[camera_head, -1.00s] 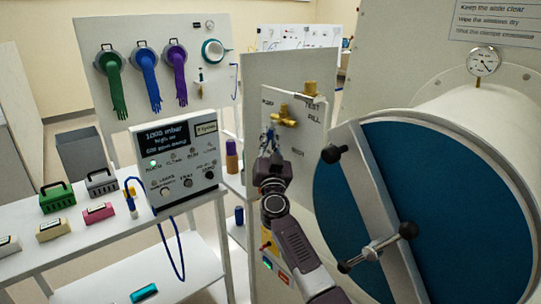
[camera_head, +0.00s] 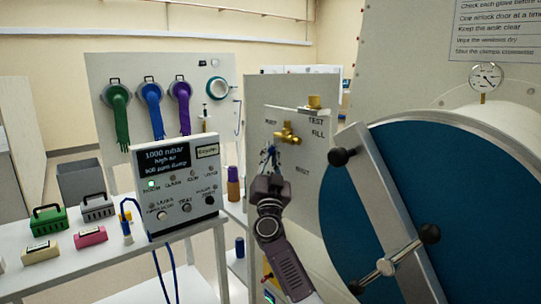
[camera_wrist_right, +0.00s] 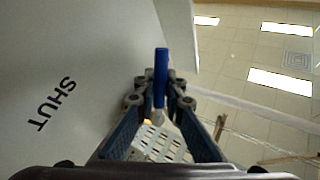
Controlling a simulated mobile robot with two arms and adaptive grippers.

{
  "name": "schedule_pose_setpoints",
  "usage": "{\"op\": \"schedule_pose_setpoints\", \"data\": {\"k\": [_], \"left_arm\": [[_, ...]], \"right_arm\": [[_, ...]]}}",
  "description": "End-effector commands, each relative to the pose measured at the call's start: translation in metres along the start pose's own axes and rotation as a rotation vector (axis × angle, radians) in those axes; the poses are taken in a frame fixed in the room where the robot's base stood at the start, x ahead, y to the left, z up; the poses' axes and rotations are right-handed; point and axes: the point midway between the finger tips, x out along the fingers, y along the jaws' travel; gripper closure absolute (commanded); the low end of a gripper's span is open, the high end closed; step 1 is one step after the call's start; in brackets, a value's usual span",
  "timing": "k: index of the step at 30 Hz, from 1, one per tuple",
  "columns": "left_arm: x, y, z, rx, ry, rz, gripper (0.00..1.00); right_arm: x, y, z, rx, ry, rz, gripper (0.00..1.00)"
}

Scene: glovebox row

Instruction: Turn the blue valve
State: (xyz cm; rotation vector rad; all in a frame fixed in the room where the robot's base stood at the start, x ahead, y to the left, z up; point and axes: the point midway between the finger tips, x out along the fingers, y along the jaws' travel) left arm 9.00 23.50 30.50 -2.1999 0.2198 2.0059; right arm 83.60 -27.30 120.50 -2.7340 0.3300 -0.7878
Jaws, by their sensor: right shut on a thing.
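The blue valve handle (camera_wrist_right: 161,72) stands between the fingertips of my right gripper (camera_wrist_right: 160,88) in the right wrist view, and the fingers are closed on it. In the head view my right gripper (camera_head: 270,172) reaches up to the grey-white valve panel, just below a brass valve fitting (camera_head: 287,137). Only a small blue part shows there at the fingertips, and my gripper hides most of the handle. My left gripper is not in view.
A large round blue door (camera_head: 460,210) with a clamp bar and black knobs (camera_head: 430,234) stands close on the right. A control box (camera_head: 178,180) and several small cases stand on the white bench at left. Coloured gloves (camera_head: 150,105) hang on a board behind.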

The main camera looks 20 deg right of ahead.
Motion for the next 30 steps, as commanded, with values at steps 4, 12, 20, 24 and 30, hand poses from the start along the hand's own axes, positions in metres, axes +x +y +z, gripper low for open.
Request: {"op": "schedule_pose_setpoints", "data": {"k": [4,12,20,24,30], "left_arm": [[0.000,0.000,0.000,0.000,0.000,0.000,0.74],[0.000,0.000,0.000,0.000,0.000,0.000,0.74],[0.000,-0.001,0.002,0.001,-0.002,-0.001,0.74],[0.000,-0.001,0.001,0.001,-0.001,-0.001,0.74],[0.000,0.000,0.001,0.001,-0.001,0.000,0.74]], "right_arm": [[-0.001,0.000,0.001,0.000,-0.003,-0.001,1.00],[-0.001,0.000,0.001,0.000,-0.002,-0.001,0.72],[-0.002,0.000,0.001,0.000,-0.002,0.000,0.72],[-0.013,-0.001,0.002,0.002,-0.003,-0.001,0.72],[-0.046,0.000,0.003,0.003,-0.004,0.000,0.72]]}}
